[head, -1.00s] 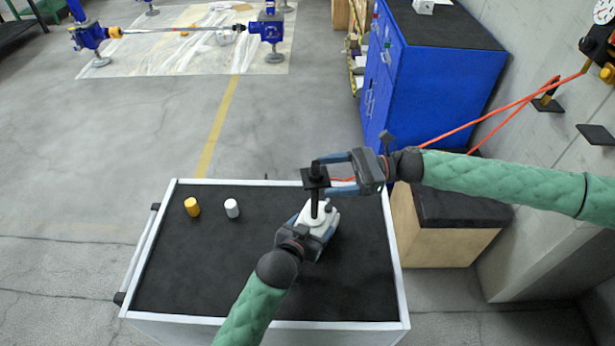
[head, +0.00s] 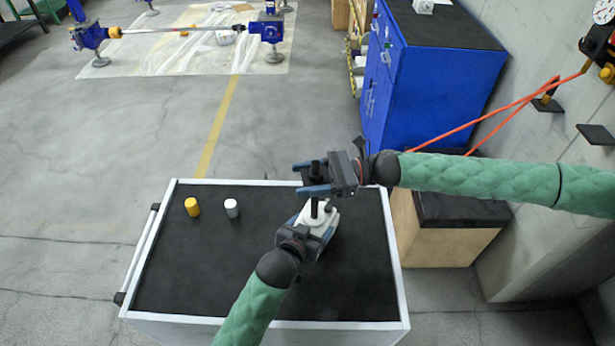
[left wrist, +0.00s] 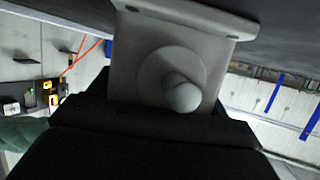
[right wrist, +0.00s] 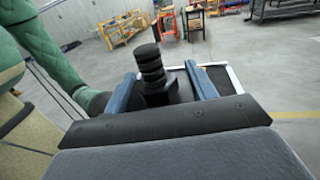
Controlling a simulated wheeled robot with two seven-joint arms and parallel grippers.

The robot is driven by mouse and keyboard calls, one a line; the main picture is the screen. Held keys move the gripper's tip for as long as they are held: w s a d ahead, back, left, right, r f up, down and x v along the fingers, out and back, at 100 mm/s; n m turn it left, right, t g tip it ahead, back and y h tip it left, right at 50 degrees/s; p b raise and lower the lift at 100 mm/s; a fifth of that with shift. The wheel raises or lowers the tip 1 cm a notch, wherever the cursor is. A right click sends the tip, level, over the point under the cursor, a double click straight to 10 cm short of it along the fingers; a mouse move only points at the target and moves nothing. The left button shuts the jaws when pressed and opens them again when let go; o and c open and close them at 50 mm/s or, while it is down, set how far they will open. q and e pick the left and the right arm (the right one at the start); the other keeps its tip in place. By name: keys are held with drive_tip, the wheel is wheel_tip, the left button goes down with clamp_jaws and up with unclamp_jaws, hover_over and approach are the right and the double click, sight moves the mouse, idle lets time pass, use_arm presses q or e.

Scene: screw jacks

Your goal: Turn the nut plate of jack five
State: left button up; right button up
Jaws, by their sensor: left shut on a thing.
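The jack stands upright on the cart top, with a pale grey base (head: 328,214) and a black screw. In the left wrist view the base (left wrist: 125,60) shows as a grey plate with a round boss and a short rod. My left gripper (head: 313,230) is shut on the base. The right gripper (head: 314,178) is open around the top of the jack, its blue fingers on either side of the black screw. In the right wrist view the ridged screw top (right wrist: 151,65) rises between the fingers above the dark nut plate (right wrist: 180,90), which is partly hidden.
The black-topped cart (head: 190,270) also carries a yellow cylinder (head: 192,207) and a white cylinder (head: 231,208) at the left. A blue cabinet (head: 440,90) and a wooden box with a dark top (head: 440,240) stand beyond the cart's right side. The cart's left half is mostly clear.

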sight(313, 180)
drive_tip(key=shift+w+m+t, duration=0.1)
drive_tip(key=shift+m+t, duration=0.4)
drive_tip(key=shift+t, duration=0.3)
drive_tip(key=shift+c, duration=0.4)
